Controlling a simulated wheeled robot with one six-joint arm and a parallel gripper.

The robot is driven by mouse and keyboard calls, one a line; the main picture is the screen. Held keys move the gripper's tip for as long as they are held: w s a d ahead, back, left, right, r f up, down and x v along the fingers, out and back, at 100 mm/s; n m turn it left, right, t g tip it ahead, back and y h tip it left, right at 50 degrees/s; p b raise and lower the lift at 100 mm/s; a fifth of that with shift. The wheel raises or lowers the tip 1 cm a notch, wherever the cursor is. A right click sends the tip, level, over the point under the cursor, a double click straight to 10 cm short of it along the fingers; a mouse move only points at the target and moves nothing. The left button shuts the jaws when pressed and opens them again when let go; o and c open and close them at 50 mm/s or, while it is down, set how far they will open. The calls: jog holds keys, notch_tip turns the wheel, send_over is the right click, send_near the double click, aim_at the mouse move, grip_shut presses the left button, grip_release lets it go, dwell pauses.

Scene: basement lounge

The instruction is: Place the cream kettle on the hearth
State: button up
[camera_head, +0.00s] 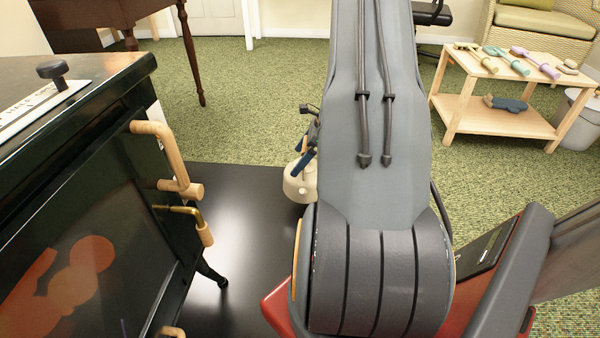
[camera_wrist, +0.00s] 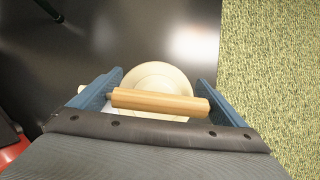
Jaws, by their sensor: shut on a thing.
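The cream kettle (camera_head: 297,185) is partly hidden behind my arm in the head view. In the wrist view the kettle (camera_wrist: 155,76) is seen from above, upright, with its wooden handle (camera_wrist: 160,103) across the gap between my fingers. My gripper (camera_wrist: 161,84) is shut on the kettle, one blue finger at each end of the handle. The gripper (camera_head: 309,148) also shows just above the kettle in the head view. The hearth (camera_head: 245,230) is a flat black plate under the stove. The kettle is over its right part, near the edge; I cannot tell whether its base touches.
The dark green stove (camera_head: 105,150) stands at the left, with wooden handles (camera_head: 170,155) jutting towards the hearth. Green carpet (camera_head: 250,90) is clear behind the hearth.

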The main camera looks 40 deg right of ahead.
aim_at(300, 174)
jog(key=shift+f+b, duration=2.2)
jog(key=shift+f, duration=1.95)
jog(key=o, duration=1.7)
jog(key=shift+f, duration=0.1)
jog(key=shift+r, duration=0.25)
jog(key=p+v, duration=0.7)
jog(key=v, duration=0.4)
jog(key=shift+s+d+r, duration=0.1)
jog(key=shift+s+r, duration=0.05)
jog(key=shift+r, duration=0.2)
